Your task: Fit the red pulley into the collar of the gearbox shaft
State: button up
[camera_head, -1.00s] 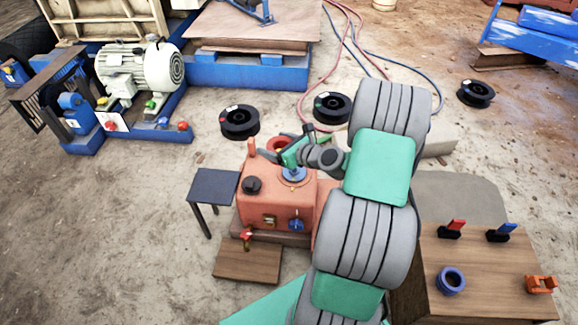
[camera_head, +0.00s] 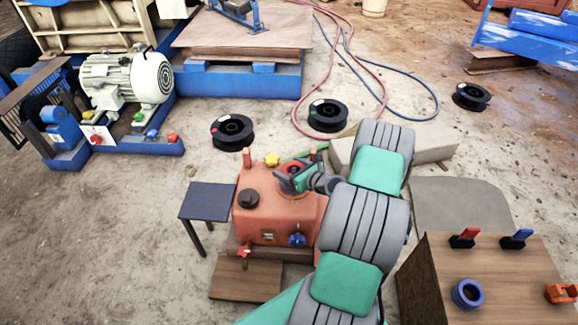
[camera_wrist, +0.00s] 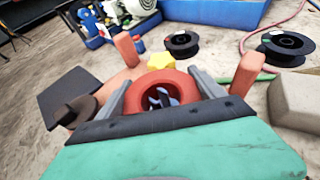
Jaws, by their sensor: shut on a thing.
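The red pulley (camera_wrist: 140,96) is a thick ring with a dark hole, held between the two grey fingers of my gripper (camera_wrist: 159,84). In the head view my gripper (camera_head: 291,174) is over the top of the orange-red gearbox (camera_head: 265,215), with part of the pulley showing there. Through the pulley's hole the wrist view shows bluish-grey parts of the shaft collar (camera_wrist: 161,98). The pulley is over the collar; I cannot tell whether it is seated or just above. The rest of the collar is hidden by the pulley and gripper.
Upright orange posts (camera_wrist: 127,50), a yellow knob (camera_head: 272,159) and a black cap (camera_head: 249,198) stand on the gearbox around the collar. A dark small table (camera_head: 207,201) is at its left. A wooden bench (camera_head: 500,290) with a blue ring (camera_head: 467,293) stands right.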

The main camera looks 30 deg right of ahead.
notch_tip(320, 180, down, 2)
jog(key=shift+f+b, duration=0.2)
jog(key=shift+b, duration=0.15)
jog(key=shift+r, duration=0.1)
jog(key=o, duration=1.6)
jog(key=shift+a+f, duration=0.1)
jog(key=shift+f, duration=0.2)
jog(key=o, duration=0.5)
jog(key=shift+r, duration=0.1)
